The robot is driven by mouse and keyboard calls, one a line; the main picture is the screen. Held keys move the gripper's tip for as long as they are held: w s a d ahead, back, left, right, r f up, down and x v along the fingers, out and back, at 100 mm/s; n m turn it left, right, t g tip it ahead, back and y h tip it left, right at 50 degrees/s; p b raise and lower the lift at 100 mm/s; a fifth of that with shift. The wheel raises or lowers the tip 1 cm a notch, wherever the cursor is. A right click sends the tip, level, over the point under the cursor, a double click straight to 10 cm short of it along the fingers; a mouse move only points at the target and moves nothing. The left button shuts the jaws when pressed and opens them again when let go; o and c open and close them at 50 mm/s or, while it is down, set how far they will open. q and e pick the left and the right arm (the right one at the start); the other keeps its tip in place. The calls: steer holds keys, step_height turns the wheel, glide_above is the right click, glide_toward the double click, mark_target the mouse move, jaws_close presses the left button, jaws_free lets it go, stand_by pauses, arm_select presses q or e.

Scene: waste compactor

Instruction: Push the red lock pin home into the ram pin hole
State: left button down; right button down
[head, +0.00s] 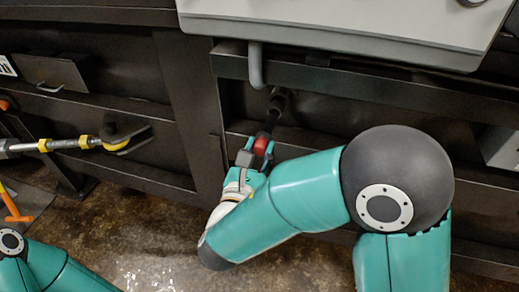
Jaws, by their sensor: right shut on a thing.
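The red lock pin (261,145) shows as a short red piece between the fingers of my right gripper (257,158). My right gripper is shut on it, in front of the dark compactor wall. A dark shaft runs up from the red piece to a dark cylindrical fitting (279,97) on the wall. I cannot tell whether the shaft is inside this fitting or only lined up with it. The ram pin hole itself cannot be made out.
A grey bent pipe (256,68) hangs just above the fitting, under a light grey panel (340,25). The wet floor (140,240) is open.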

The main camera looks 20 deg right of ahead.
mark_target(270, 125)
steer(key=shift+x, duration=4.6)
steer(key=shift+r, duration=0.15)
stand_by(0.3)
steer(key=c, duration=0.7)
jaws_free()
steer(key=shift+c, duration=0.6)
steer(key=shift+s, duration=0.15)
steer(key=shift+b+v, duration=0.6)
steer(key=shift+v, duration=2.65)
steer(key=shift+s+a, duration=0.15)
